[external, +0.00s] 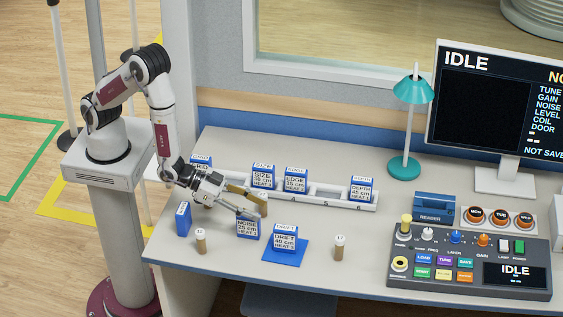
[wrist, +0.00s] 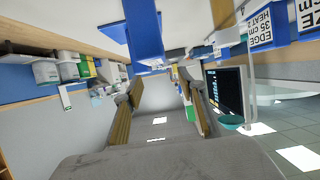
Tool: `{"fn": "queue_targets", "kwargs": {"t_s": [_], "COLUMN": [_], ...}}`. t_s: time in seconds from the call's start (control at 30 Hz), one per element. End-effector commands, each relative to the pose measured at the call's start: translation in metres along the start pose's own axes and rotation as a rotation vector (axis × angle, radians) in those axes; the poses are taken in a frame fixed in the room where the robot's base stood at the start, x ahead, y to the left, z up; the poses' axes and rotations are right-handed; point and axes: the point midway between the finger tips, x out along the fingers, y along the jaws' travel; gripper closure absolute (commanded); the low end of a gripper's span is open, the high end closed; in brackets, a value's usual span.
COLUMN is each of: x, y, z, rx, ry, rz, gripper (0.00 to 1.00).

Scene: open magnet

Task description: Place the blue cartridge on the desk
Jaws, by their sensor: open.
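Several blue cartridges with white labels are in the external view. The NOISE cartridge (external: 248,229) stands on the desk (external: 335,285), just below my gripper (external: 256,207) in the picture. The DRIFT cartridge (external: 285,240) stands on a blue square (external: 283,256). A plain-sided blue cartridge (external: 183,219) stands at the left. SIZE (external: 263,177), EDGE (external: 296,179) and DEPTH (external: 361,189) stand in a white rack (external: 327,190); another cartridge (external: 200,161) is partly hidden behind my arm. My gripper is open, its tan-padded fingers apart and empty; the wrist view shows the gap (wrist: 160,90).
Small tan-and-white cylinders (external: 201,241) and (external: 339,247) stand near the front edge. A control console (external: 468,262), blue reader (external: 434,208), teal lamp (external: 404,166) and monitor (external: 490,110) fill the right side. The desk between the rack and console is clear.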

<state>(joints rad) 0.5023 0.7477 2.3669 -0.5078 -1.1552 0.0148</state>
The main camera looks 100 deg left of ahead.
Motion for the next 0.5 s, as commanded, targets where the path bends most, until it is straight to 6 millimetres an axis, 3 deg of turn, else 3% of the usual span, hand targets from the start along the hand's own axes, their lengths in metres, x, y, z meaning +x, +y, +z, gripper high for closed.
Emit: {"fn": "queue_targets", "kwargs": {"t_s": [0.5], "x": [0.0032], "y": [-0.0002], "z": [0.0070], "rx": [0.000], "ry": [-0.001], "rz": [0.000], "gripper": [0.60]}}
